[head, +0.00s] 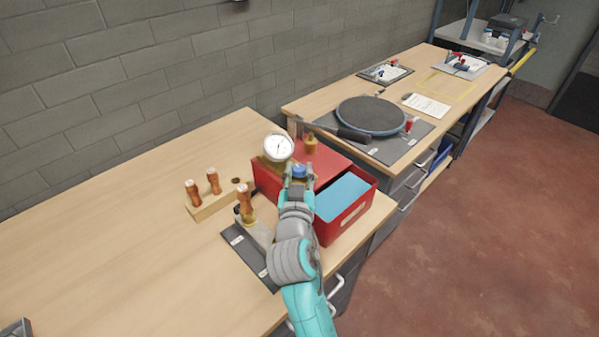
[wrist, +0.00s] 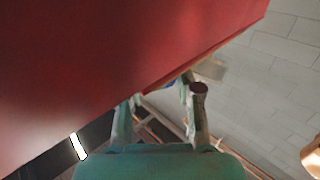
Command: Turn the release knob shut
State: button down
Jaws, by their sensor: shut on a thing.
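The release knob appears as a blue knob (head: 299,170) on the front of a red unit (head: 325,148) with a round white dial gauge (head: 278,147) above it. My gripper (head: 298,180) is shut on the blue knob, reaching in from the near side. In the wrist view the red surface (wrist: 110,70) fills the upper left, close to my gripper (wrist: 160,106). A little blue (wrist: 183,92) shows near the right finger there. Most of the knob is hidden, and I cannot tell its turn angle.
A red bin (head: 330,229) with blue contents stands close to the right of my arm. A dark mat (head: 236,240) with a wooden-handled tool lies to the left. A wooden rack (head: 205,207) holds handled tools.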

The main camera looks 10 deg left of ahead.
aim_at(298, 171)
jog(key=shift+f+m+h, duration=0.1)
jog(key=shift+m+h, duration=0.2)
jog(key=shift+h, duration=0.1)
jog(key=c, duration=0.8)
grip_release()
jog(key=shift+o, duration=0.2)
notch_tip(298, 171, up, 10)
jog(key=shift+r, duration=0.1)
